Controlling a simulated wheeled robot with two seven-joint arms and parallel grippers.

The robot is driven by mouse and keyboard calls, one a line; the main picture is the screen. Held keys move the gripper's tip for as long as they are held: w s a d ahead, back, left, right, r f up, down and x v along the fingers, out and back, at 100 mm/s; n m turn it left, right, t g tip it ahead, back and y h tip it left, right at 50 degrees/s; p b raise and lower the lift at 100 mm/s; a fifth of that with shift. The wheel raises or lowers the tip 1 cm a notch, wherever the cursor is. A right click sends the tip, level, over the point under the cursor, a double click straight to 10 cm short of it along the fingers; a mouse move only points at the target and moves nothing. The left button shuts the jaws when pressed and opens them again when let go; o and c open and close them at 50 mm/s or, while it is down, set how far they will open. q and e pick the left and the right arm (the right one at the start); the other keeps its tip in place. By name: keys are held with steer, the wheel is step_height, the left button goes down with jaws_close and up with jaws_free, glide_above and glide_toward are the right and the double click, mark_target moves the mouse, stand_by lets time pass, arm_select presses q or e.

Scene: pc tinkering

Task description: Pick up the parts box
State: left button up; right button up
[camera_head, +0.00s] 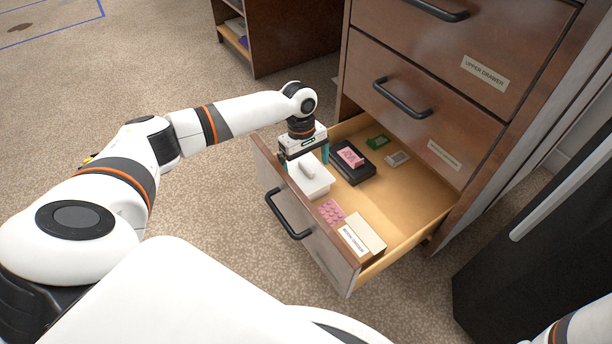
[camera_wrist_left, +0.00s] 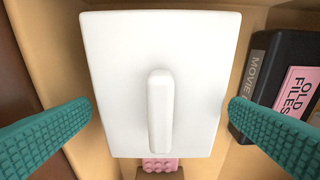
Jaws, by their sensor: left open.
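A white box with a flat lid and a raised bar handle, which fits the parts box (camera_head: 312,187), sits in the open bottom drawer near its left end. In the left wrist view the white lid (camera_wrist_left: 120,60) fills the middle. My left gripper (camera_head: 306,161) is right over the box, pointing down. Its teal fingers are open, one on each side of the lid, with the handle between them. They do not appear closed on anything. My right gripper is out of view.
The open drawer (camera_head: 405,205) also holds a black case with a pink label (camera_head: 352,160), a pink studded block (camera_head: 331,212), a cream box (camera_head: 367,230), a green item (camera_head: 377,142) and a small grey item (camera_head: 397,158). The drawer walls stand close around the box. Closed drawers rise behind.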

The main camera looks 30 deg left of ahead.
arm_select(q)
steer(key=shift+f, duration=0.35)
steer(key=c, duration=0.6)
steer(key=shift+r, duration=0.1)
steer(key=shift+c, duration=0.2)
